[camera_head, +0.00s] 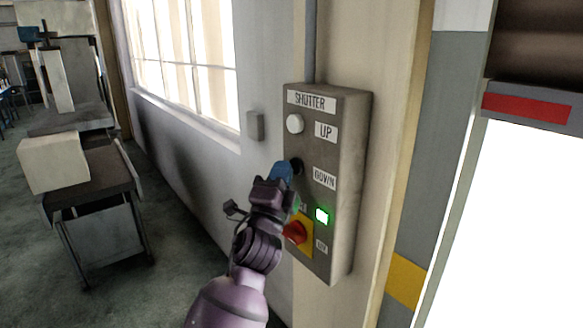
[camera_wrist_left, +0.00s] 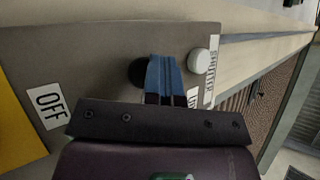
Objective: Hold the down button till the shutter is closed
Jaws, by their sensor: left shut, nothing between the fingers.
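The grey shutter control box (camera_head: 345,120) is on the wall, with a white UP button (camera_head: 295,123) above a black DOWN button (camera_head: 297,167). My left gripper (camera_head: 281,171) is shut, its blue fingertips at the DOWN button and partly covering it. In the left wrist view the shut blue fingers (camera_wrist_left: 161,66) overlap the edge of the black button (camera_wrist_left: 138,72); I cannot tell whether they press it. The white button (camera_wrist_left: 200,61) is beside them. The shutter (camera_head: 530,95), with a red stripe on its bottom bar, is at upper right above a bright opening. My right gripper is not in view.
A red rotary switch (camera_head: 296,232) on a yellow plate and a lit green lamp (camera_head: 322,215) are low on the box. A window (camera_head: 185,60) is left of it. A workbench (camera_head: 90,175) with a pale block (camera_head: 53,163) stands at left; the floor between is clear.

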